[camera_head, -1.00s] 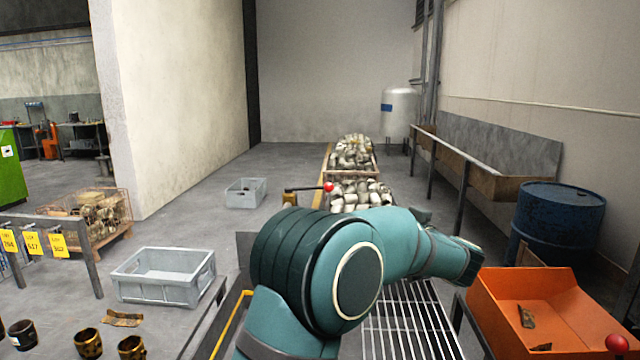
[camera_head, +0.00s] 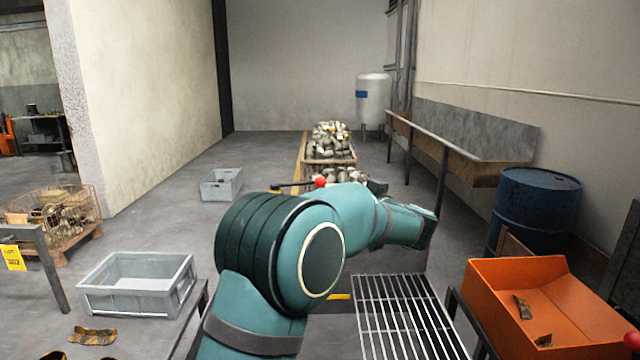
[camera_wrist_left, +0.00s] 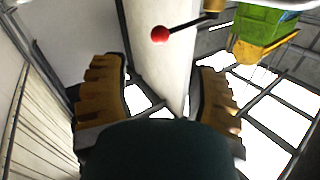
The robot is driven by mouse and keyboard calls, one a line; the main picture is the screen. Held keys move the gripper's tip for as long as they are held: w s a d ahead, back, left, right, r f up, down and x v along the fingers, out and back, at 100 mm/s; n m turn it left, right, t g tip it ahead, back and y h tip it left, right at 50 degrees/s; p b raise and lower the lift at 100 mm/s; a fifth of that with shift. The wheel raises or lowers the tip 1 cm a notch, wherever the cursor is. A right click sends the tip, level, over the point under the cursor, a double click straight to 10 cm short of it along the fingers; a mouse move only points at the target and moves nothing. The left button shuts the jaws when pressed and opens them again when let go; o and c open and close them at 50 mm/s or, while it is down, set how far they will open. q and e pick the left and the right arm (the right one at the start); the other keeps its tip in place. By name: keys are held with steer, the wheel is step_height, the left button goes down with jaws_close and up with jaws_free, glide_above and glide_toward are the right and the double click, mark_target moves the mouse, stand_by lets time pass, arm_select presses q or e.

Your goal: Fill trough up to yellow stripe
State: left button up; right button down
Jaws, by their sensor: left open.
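A long grey-brown trough (camera_head: 470,168) on legs runs along the right wall in the head view. I cannot make out a yellow stripe on it. A dark lever with a red ball knob (camera_head: 320,182) stands out just above my teal arm. In the left wrist view a red knob (camera_wrist_left: 160,34) on a dark rod is beyond the fingertips. My left gripper (camera_wrist_left: 158,92) is open, its two ribbed brown fingers apart with nothing between them. In the head view its fingers are hidden behind the arm. My right gripper is not in view.
An orange bin (camera_head: 490,293) with a few brown pieces stands at right, beside a metal grating (camera_head: 400,312). A blue drum (camera_head: 537,205) is behind it. Filled crates (camera_head: 330,161) stand further back.

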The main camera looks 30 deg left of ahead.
mark_target(323, 182)
arm_select(q)
steer(key=b+x, duration=0.1)
steer(key=x, duration=0.9)
steer(key=shift+w+a+f, duration=0.1)
steer(key=shift+a+f, duration=0.05)
steer(key=shift+a, duration=0.05)
steer(key=shift+c, duration=0.2)
jaws_close()
